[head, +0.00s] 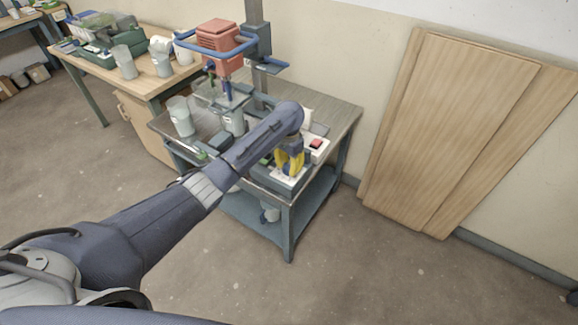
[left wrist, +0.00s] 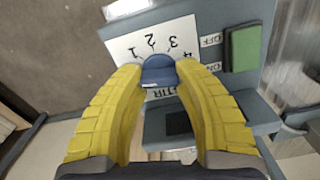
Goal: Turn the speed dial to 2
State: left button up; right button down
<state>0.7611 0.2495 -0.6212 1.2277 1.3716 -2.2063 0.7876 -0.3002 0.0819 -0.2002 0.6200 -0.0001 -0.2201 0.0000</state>
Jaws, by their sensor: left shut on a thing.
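The speed dial (left wrist: 158,72) is a dark blue knob on a white panel (left wrist: 125,45) printed with the numbers 1 to 4 and the word STIR. My left gripper (left wrist: 160,66) has its yellow fingers on both sides of the dial and is shut on it. In the head view the same gripper (head: 289,160) points down at the control box (head: 285,182) on the cart; the dial is hidden there. I cannot clearly tell which number the dial points at. My right gripper is not in view.
A green switch (left wrist: 242,48) with OFF and ON labels sits beside the dial panel. A box with a red switch (head: 316,143) is close to the gripper. A red-headed mixer (head: 218,38) and a bucket (head: 180,116) stand on the cart (head: 345,112). Wooden boards (head: 450,120) lean on the wall.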

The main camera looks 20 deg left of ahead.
pick_arm(q)
grip_shut()
jog(key=shift+r, duration=0.1)
